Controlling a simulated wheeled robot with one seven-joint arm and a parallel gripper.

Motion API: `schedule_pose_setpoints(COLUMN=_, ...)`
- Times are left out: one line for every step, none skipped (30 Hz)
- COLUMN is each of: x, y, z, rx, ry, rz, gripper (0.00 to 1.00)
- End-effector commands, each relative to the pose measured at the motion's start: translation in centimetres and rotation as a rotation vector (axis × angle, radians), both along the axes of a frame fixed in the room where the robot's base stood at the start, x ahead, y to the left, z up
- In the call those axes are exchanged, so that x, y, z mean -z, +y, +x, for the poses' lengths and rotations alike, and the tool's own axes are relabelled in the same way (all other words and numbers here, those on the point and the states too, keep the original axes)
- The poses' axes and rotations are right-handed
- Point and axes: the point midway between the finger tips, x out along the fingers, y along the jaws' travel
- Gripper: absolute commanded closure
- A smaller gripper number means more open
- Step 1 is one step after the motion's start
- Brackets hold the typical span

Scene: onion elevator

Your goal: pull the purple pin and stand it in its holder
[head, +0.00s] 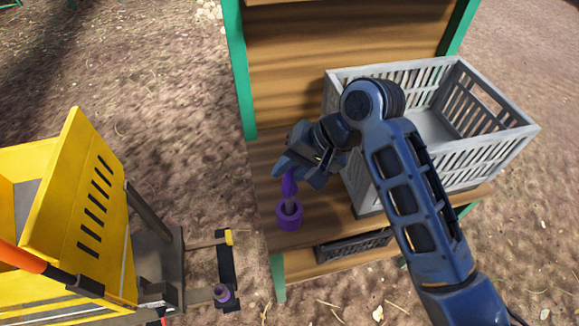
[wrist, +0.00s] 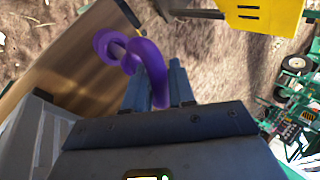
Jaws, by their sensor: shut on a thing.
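The purple pin (head: 289,186) has a curved purple handle and a short grey shaft, and points down. Its purple round holder (head: 289,216) stands on the front left of the wooden shelf. The shaft's lower end is at the holder's opening and seems to be inside it; how deep I cannot tell. My gripper (head: 285,170) is shut on the handle above the holder. In the wrist view the pin's hooked handle (wrist: 152,72) lies between the fingers (wrist: 158,85), with the holder (wrist: 103,43) beyond it. Part of the handle is hidden by my gripper in the head view.
A grey slatted crate (head: 490,150) stands on the wooden shelf (head: 325,228), right of my gripper. A yellow machine (head: 85,205) is at left, with another purple ring (head: 222,293) on its frame. A dark crate (head: 352,245) sits below the shelf. Bare ground separates machine and shelf.

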Motion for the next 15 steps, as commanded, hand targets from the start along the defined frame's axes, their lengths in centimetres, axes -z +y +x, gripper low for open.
schedule_pose_setpoints(x=-0.08, y=0.01, z=0.02, rx=0.0, ry=-0.001, rz=0.001, gripper=0.74)
schedule_pose_setpoints(x=-0.08, y=0.0, z=0.03, rx=0.0, ry=-0.001, rz=0.001, gripper=0.71)
schedule_pose_setpoints(x=-0.08, y=0.01, z=0.02, rx=0.0, ry=-0.001, rz=0.001, gripper=0.67)
schedule_pose_setpoints(x=-0.08, y=0.01, z=0.02, rx=0.0, ry=-0.001, rz=0.001, gripper=0.64)
schedule_pose_setpoints(x=-0.07, y=0.0, z=0.02, rx=0.001, ry=-0.001, rz=0.001, gripper=0.61)
schedule_pose_setpoints(x=-0.06, y=0.0, z=0.02, rx=0.001, ry=-0.001, rz=0.001, gripper=0.58)
schedule_pose_setpoints(x=-0.06, y=0.0, z=0.01, rx=0.001, ry=-0.001, rz=0.001, gripper=0.55)
schedule_pose_setpoints(x=-0.06, y=0.0, z=0.01, rx=0.001, ry=-0.001, rz=0.0, gripper=0.52)
schedule_pose_setpoints(x=-0.05, y=0.0, z=0.01, rx=0.0, ry=0.0, rz=0.0, gripper=0.48)
schedule_pose_setpoints(x=-0.05, y=0.0, z=0.01, rx=0.0, ry=0.0, rz=0.0, gripper=0.46)
schedule_pose_setpoints(x=-0.04, y=0.0, z=0.01, rx=0.0, ry=0.0, rz=0.0, gripper=0.46)
schedule_pose_setpoints(x=-0.04, y=0.0, z=0.01, rx=0.0, ry=0.0, rz=0.0, gripper=0.46)
schedule_pose_setpoints(x=-0.04, y=0.0, z=0.01, rx=0.0, ry=0.0, rz=0.0, gripper=0.46)
schedule_pose_setpoints(x=-0.04, y=0.0, z=0.0, rx=0.0, ry=0.0, rz=0.0, gripper=0.46)
schedule_pose_setpoints(x=0.04, y=-0.01, z=-0.02, rx=0.0, ry=0.001, rz=-0.001, gripper=0.46)
